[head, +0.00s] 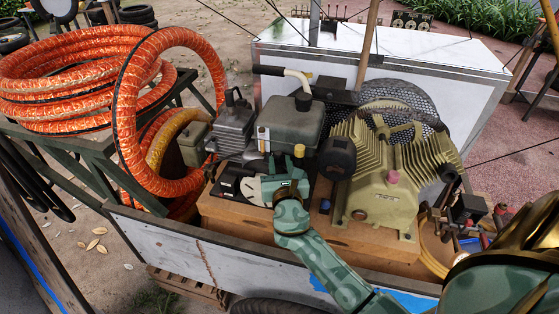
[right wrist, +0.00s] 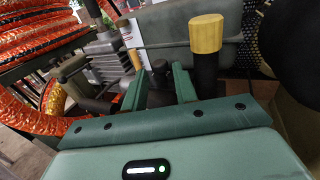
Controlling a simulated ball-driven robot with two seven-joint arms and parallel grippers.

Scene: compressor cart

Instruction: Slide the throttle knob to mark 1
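My right gripper (head: 284,175) reaches in from the lower right over the engine deck of the cart. In the right wrist view its two green fingers (right wrist: 158,85) stand apart, with a dark knob-like part (right wrist: 160,72) between their tips. I cannot tell whether the fingers touch it, or for sure whether it is the throttle knob. In the head view the gripper hides that spot. A black plate with a pale disc (head: 254,190) lies just left of the gripper. No mark 1 is readable. My left gripper is not in view.
A yellow-capped black post (right wrist: 207,60) stands close right of the fingers. A green tank (head: 297,125) is behind the gripper, and the ribbed compressor (head: 385,180) to its right. Orange hose coils (head: 75,80) lie at left. The white cart side (head: 190,245) runs in front.

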